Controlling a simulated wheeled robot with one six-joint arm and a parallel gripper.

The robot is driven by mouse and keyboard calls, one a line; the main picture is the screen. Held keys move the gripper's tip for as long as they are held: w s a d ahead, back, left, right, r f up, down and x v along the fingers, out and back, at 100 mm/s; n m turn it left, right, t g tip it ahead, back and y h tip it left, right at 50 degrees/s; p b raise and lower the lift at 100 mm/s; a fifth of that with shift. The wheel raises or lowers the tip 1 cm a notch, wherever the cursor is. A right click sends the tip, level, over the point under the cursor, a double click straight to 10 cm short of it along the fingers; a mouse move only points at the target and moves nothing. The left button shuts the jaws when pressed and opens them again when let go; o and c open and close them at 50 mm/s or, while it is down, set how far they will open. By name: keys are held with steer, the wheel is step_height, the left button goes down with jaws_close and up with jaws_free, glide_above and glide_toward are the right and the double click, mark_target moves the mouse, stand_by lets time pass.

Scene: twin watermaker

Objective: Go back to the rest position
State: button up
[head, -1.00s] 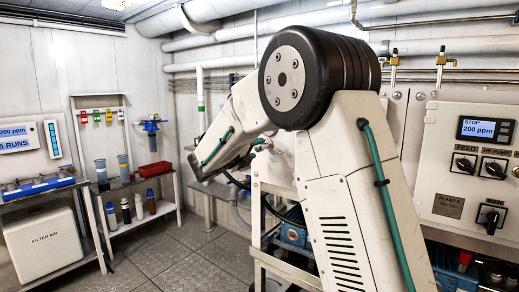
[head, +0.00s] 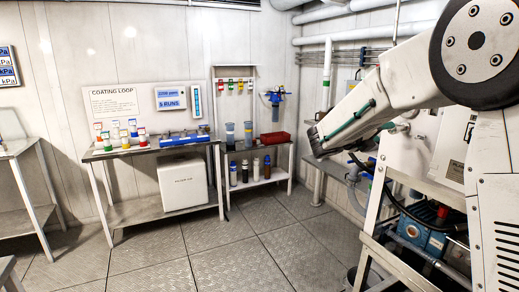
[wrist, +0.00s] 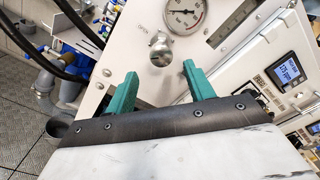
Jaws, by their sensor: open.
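My gripper (wrist: 160,82) shows in the wrist view with its two green fingers apart and nothing between them. A white panel (wrist: 118,62) lies beyond the fingers, with a silver knob (wrist: 161,50) marked OPEN and a round dial gauge (wrist: 183,15). The knob appears between and beyond the fingertips, and I cannot tell the exact gap. In the head view my arm fills the right side, its forearm reaching left. I cannot make out the fingers there.
A bench (head: 150,149) with coloured bottles and a white box (head: 184,186) stands at the left wall. A small shelf (head: 258,184) holds bottles and a red tray (head: 275,140). A metal frame with a blue pump (head: 421,237) is near my arm. The middle floor (head: 230,250) is clear.

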steer(key=s+a+f+m+g+y, duration=0.1)
steer(key=s+f+m+g+y, duration=0.3)
steer(key=s+m, duration=0.45)
steer(key=s+a+f+m+g+y, duration=0.1)
steer(key=s+f+m+g+y, duration=0.1)
steer(key=s+f+m, duration=0.5)
steer(key=s+a+m+y, duration=0.3)
steer(key=s+a+m, duration=0.1)
steer(key=s, duration=0.5)
steer(key=s+a+m+t+y, duration=0.1)
steer(key=s+a+m+y, duration=0.3)
steer(key=s+m, duration=0.3)
steer(key=s+a+m+y, duration=0.3)
steer(key=s+a+m, duration=0.2)
steer(key=s, duration=0.6)
steer(key=shift+s+y, duration=0.15)
steer(key=shift+y, duration=0.25)
steer(key=shift+m, duration=0.25)
